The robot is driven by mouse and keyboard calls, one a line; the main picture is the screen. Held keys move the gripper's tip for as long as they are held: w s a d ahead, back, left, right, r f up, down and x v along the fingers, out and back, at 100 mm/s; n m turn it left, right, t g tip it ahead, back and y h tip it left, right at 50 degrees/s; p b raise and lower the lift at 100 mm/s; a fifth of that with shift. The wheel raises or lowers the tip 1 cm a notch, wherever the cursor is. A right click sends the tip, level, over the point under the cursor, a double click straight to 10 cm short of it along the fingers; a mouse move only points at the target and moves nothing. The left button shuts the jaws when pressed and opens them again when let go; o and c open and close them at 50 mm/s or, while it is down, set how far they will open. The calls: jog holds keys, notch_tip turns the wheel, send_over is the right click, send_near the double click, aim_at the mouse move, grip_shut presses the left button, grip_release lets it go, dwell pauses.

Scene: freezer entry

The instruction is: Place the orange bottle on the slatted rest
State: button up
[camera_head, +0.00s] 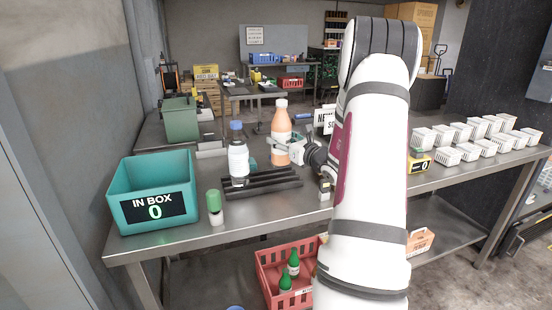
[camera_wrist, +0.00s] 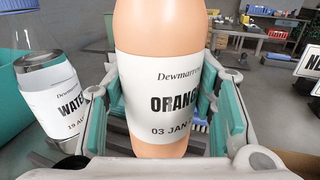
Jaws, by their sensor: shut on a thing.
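My gripper (camera_head: 284,146) is shut on the orange bottle (camera_head: 281,122), around its middle. The bottle is upright, with a white cap and a white label. In the wrist view the orange bottle (camera_wrist: 158,85) stands between the teal-padded fingers, label facing the camera. The slatted rest (camera_head: 272,187) is dark and lies on the metal table. The bottle's base shows just above the rest's far right part in the head view; I cannot tell whether it touches anything. A water bottle (camera_head: 238,160) with a blue cap stands upright at the rest's left part.
A teal in box (camera_head: 180,165) reading 0 stands at the table's left. A green-capped small bottle (camera_head: 214,205) stands in front of the rest. White baskets (camera_head: 470,150) fill the right side. A red crate (camera_head: 268,283) with green bottles is below.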

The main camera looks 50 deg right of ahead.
aim_at(282, 154)
jog(key=shift+f, duration=2.35)
jog(key=shift+f, duration=0.1)
jog(key=o, duration=1.7)
jog(key=shift+f, duration=0.15)
jog(key=shift+c, duration=0.2)
